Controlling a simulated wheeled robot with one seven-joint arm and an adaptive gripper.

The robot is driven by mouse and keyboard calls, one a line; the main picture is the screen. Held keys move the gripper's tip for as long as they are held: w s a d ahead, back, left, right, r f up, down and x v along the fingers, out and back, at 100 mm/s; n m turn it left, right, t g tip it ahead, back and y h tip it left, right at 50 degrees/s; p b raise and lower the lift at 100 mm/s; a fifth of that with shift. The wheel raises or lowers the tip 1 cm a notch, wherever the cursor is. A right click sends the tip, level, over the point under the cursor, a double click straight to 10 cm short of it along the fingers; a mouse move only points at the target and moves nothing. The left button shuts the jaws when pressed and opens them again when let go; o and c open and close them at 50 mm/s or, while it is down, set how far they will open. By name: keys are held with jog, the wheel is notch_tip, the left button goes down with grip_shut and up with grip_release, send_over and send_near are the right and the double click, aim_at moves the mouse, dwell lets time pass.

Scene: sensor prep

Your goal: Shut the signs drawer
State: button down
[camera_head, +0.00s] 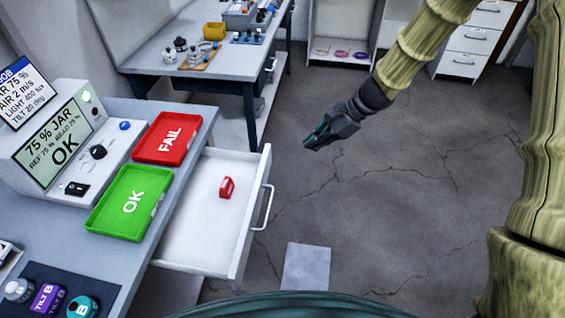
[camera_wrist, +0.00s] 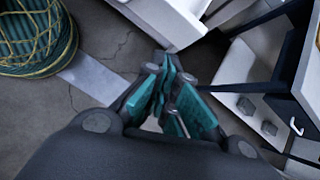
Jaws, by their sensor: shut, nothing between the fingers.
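The signs drawer (camera_head: 190,238) is a white drawer pulled out from under the bench at the left in the head view. It holds a small red object (camera_head: 227,187). Its front panel carries a bar handle (camera_head: 264,207) facing right. My gripper (camera_head: 309,144) is shut and empty, above the floor beyond and right of the drawer, apart from it. In the wrist view my gripper (camera_wrist: 172,95) shows teal fingers together, and a white corner that looks like the drawer (camera_wrist: 165,18) is at the top.
A green OK tray (camera_head: 106,219) and a red FAIL tray (camera_head: 150,157) lie on the bench above the drawer. A second bench (camera_head: 185,70) stands behind. A pale floor patch (camera_head: 306,267) lies near the drawer. The cracked floor to the right is clear.

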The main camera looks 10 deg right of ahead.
notch_tip(320, 180, down, 4)
jog(key=d+m+t+y, duration=0.1)
jog(key=d+m+t, duration=0.1)
jog(key=m, duration=0.2)
jog(key=p, duration=0.1)
send_near(270, 165)
notch_tip(270, 165, down, 4)
jog(key=w+a, duration=0.1)
jog(key=a, duration=0.1)
jog(key=shift+w+a, duration=0.4)
jog(key=shift+a, duration=0.05)
